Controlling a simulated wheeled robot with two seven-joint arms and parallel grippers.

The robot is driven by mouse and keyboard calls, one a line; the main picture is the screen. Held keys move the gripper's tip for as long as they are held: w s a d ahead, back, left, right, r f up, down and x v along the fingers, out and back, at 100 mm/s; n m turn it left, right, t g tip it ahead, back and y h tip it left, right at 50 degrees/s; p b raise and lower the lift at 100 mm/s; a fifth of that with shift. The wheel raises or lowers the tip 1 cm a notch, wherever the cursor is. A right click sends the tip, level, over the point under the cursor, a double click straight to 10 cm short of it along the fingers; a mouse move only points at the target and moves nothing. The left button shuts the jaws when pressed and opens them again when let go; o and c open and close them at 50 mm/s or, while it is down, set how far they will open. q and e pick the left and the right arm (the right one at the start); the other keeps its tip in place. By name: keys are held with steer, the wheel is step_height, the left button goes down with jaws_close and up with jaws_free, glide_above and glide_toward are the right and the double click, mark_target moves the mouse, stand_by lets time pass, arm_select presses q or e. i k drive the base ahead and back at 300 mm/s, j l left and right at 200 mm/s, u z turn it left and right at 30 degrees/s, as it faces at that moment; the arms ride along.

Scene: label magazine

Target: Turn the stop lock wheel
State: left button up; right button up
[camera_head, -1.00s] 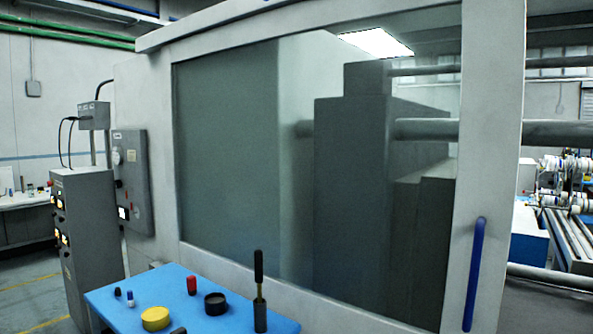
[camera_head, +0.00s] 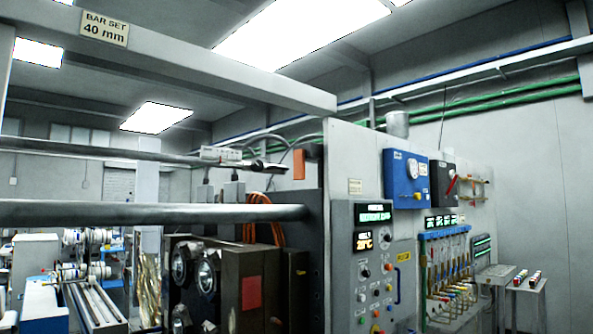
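I cannot make out a stop lock wheel for certain in the head view. A grey machine panel (camera_head: 372,230) stands right of centre with lit displays, several knobs and buttons. A blue box (camera_head: 405,180) with a round gauge (camera_head: 413,168) is mounted on its side wall, and beside it is a dark box (camera_head: 443,184) with a red lever. Neither of my grippers is in view.
Two thick horizontal bars (camera_head: 150,213) cross the left half, under a beam with a "BAR SET 40 mm" sign (camera_head: 104,28). A dark block with round fittings (camera_head: 225,285) sits below them. A small table (camera_head: 526,283) stands at the right.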

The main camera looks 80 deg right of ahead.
mark_target(257, 165)
steer(key=z, duration=2.35)
